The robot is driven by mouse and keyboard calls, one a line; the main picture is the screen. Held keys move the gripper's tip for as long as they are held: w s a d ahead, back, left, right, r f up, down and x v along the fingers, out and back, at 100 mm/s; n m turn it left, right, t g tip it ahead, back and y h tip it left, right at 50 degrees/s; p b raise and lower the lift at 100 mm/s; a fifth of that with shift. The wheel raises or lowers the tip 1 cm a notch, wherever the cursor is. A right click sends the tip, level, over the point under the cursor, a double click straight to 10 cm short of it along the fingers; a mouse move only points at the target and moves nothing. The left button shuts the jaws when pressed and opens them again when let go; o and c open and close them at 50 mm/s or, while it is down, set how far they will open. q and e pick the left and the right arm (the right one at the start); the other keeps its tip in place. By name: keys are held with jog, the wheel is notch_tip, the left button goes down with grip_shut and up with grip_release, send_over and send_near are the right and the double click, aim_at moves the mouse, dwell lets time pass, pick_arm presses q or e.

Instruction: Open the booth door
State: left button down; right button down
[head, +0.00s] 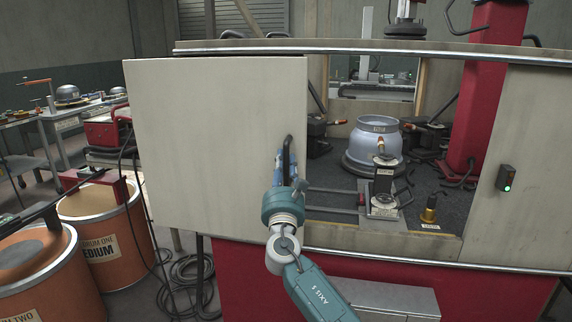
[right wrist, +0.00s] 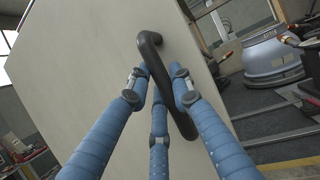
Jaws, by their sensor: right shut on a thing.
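The booth door (head: 215,140) is a pale grey sliding panel. It stands to the left of a wide opening, so the booth inside shows. Its black bar handle (head: 288,150) is near the panel's right edge. My right gripper (head: 284,170) is at the handle, its blue fingers shut around it. In the right wrist view the fingers (right wrist: 161,95) close on the black handle (right wrist: 150,50) from both sides, against the door's face (right wrist: 90,70). My left gripper is not in view.
Inside the booth are a silver cylinder part (head: 375,143), a fixture (head: 383,190) and a red column (head: 487,90). Orange drums (head: 105,225) and cables stand at left, close to the door's left edge.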

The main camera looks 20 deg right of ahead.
jog(key=c, duration=1.5)
grip_release()
jog(key=shift+a+f, duration=0.1)
jog(key=shift+f, duration=0.05)
jog(key=shift+c, duration=0.2)
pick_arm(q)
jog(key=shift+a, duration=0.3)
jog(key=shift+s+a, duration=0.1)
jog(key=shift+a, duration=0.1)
pick_arm(e)
jog(key=shift+s, duration=0.1)
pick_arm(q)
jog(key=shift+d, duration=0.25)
pick_arm(e)
jog(key=v, duration=1.1)
jog(key=shift+s+a, duration=0.2)
jog(key=shift+s, duration=0.15)
jog(key=shift+f, duration=0.2)
